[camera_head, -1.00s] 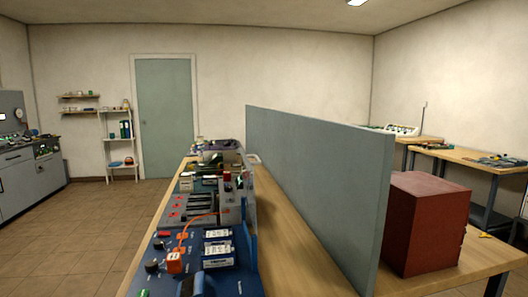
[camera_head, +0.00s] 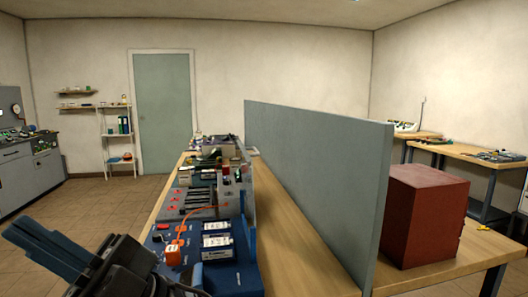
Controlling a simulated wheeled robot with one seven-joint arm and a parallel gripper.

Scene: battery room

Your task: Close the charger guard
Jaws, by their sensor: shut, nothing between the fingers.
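My gripper (camera_head: 24,230) shows at the lower left, its dark blue-grey fingers together and empty. It is over the floor, left of the bench and apart from everything on it. A blue board (camera_head: 236,277) lies on the near end of the bench, with an orange plug block (camera_head: 172,254), an orange cable and white-labelled units (camera_head: 217,247). A blue upright panel (camera_head: 250,215) stands along its right side. I cannot tell which part is the charger guard. My wrist hides the board's near left corner.
A tall grey partition (camera_head: 315,180) runs along the bench (camera_head: 280,240). A dark red box (camera_head: 425,217) stands to its right. More equipment (camera_head: 205,200) lines the bench beyond the board. The tiled floor (camera_head: 110,210) on the left is clear.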

